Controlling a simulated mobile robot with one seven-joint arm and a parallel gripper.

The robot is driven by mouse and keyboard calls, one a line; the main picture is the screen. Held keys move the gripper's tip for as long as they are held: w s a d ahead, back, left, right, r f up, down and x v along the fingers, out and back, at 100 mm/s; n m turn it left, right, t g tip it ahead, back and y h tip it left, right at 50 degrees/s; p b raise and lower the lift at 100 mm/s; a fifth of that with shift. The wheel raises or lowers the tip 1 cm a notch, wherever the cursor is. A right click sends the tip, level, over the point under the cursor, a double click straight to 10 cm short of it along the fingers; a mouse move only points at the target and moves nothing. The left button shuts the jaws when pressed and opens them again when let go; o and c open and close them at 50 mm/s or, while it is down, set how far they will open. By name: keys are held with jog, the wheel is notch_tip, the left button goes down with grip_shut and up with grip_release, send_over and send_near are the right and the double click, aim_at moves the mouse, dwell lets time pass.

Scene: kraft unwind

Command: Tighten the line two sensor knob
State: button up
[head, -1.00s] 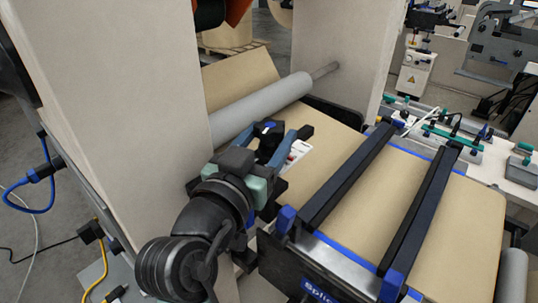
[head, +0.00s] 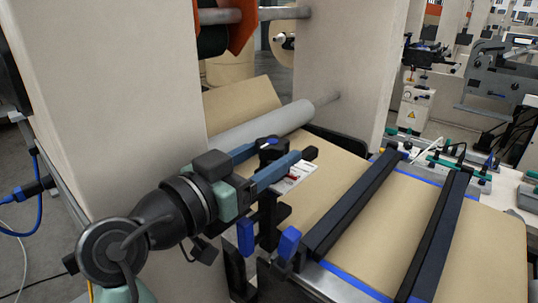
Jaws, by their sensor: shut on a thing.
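A black knob (head: 269,154) with a blue mark on top sits between the two blue fingers of my gripper (head: 284,150), near the grey roller. My gripper is shut on it, one finger on the far side and one on the near side. The fingers hide part of the knob. I cannot read any line number on it. A black bracket (head: 268,214) stands below the fingers. A white plate with a red mark (head: 296,176) shows just beyond the near finger.
A grey roller (head: 262,128) lies behind my gripper, over the brown paper web (head: 340,160). A pale upright panel (head: 105,90) stands close on the left.

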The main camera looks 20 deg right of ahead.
jog(key=o, duration=1.2)
jog(key=shift+r, duration=0.25)
jog(key=shift+o, duration=0.9)
jog(key=shift+f, duration=0.1)
jog(key=shift+p, duration=0.3)
